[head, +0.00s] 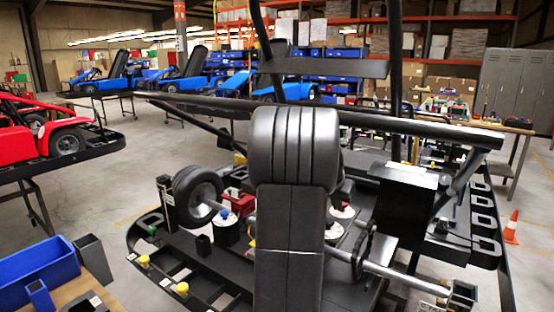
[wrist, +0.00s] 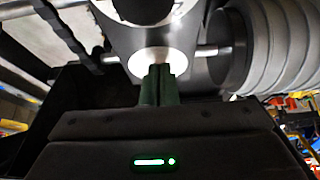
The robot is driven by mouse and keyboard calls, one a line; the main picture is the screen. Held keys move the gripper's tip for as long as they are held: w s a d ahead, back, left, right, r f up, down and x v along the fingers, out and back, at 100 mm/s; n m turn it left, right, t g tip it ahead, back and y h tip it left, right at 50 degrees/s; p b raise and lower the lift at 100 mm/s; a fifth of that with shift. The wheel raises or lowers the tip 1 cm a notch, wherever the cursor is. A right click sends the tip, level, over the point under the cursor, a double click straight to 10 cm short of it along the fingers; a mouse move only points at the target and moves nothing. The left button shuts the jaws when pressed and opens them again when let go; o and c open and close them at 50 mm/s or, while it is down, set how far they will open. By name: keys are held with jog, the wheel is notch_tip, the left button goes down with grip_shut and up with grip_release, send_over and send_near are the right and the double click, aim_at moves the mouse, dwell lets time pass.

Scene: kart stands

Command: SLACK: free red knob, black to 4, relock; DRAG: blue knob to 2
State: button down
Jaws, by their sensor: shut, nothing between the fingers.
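My gripper shows in the wrist view (wrist: 158,72), its two dark green fingers together and empty. The tips overlap a pale round plate, and I cannot tell whether they touch it. Above it is a white disc with a black round centre (wrist: 145,8), cut by the frame edge; I cannot tell if this is the black knob. In the head view, the blue knob (head: 224,214) stands on a white-topped dark drum left of centre. The red knob (head: 343,205) stands over a white disc right of centre. My gripper is not visible there, and no scale numbers are readable.
A wheel (head: 197,196) and a steel axle (head: 400,278) sit on the kart stand. A large black padded shape (head: 290,150) blocks the middle of the head view. A blue bin (head: 38,275) is at lower left. Yellow knobs (head: 183,288) line the stand's front left.

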jog(key=shift+s+a+r, duration=0.1)
jog(key=shift+s+r, duration=0.05)
jog(key=shift+r, duration=0.05)
notch_tip(320, 180, up, 6)
jog(key=p, duration=0.4)
jog(key=shift+f, duration=0.2)
jog(key=shift+f, duration=0.1)
